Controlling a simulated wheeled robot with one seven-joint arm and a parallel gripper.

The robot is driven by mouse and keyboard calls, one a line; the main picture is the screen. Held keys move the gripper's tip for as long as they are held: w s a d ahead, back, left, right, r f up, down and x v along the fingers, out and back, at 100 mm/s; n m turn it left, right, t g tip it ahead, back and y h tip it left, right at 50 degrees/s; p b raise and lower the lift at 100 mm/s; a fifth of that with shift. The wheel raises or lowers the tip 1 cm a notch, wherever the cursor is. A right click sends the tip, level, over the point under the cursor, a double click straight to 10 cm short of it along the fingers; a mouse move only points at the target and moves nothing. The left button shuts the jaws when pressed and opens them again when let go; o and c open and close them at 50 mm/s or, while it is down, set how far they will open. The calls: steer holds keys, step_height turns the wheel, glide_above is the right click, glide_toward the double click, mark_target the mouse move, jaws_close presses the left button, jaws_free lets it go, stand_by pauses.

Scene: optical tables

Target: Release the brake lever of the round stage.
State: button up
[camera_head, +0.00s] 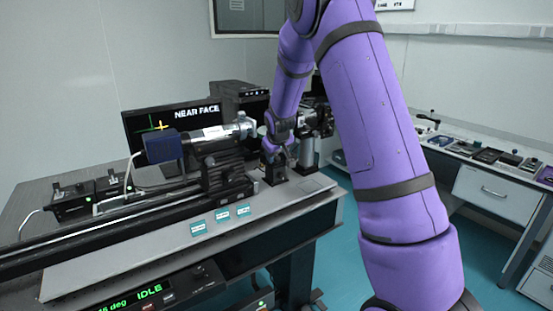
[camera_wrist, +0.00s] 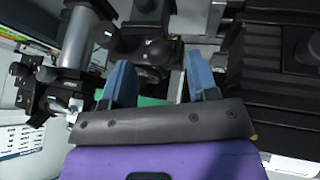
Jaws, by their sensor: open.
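My gripper (camera_head: 277,158) hangs at the right end of the optical table (camera_head: 318,190), pointing down close to a black block mount (camera_head: 274,175). In the wrist view my gripper (camera_wrist: 160,78) shows two blue fingers set wide apart with nothing held between them. Dark knobbed hardware (camera_wrist: 157,48) lies beyond and between the fingertips. A black round mount on a silver post (camera_head: 308,150) stands just right of the gripper, partly hidden by my arm; it may be the round stage. I cannot make out the brake lever for certain in either view.
A camera with a silver lens barrel (camera_head: 212,134) sits on a black rail left of the gripper. A monitor (camera_head: 172,128) reading "NEAR FACE" stands behind. Teal labels (camera_head: 222,214) lie along the front of the table. A side bench (camera_head: 497,185) with small items is at the right.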

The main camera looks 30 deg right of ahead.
steer(key=v, duration=0.7)
stand_by(0.4)
steer(key=s+a+r+y, duration=0.1)
steer(key=s+a+r, duration=0.5)
steer(key=s, duration=0.4)
steer(key=s+a+r+y, duration=0.1)
steer(key=s+a+r, duration=0.2)
steer(key=s+r, duration=0.5)
steer(key=s+a, duration=0.3)
steer(key=s, duration=0.7)
steer(key=s+a+y, duration=0.1)
steer(key=s+a, duration=0.2)
steer(key=s, duration=0.8)
steer(key=shift+s+a+g, duration=0.2)
steer(key=shift+a+g, duration=0.1)
steer(key=shift+a, duration=0.1)
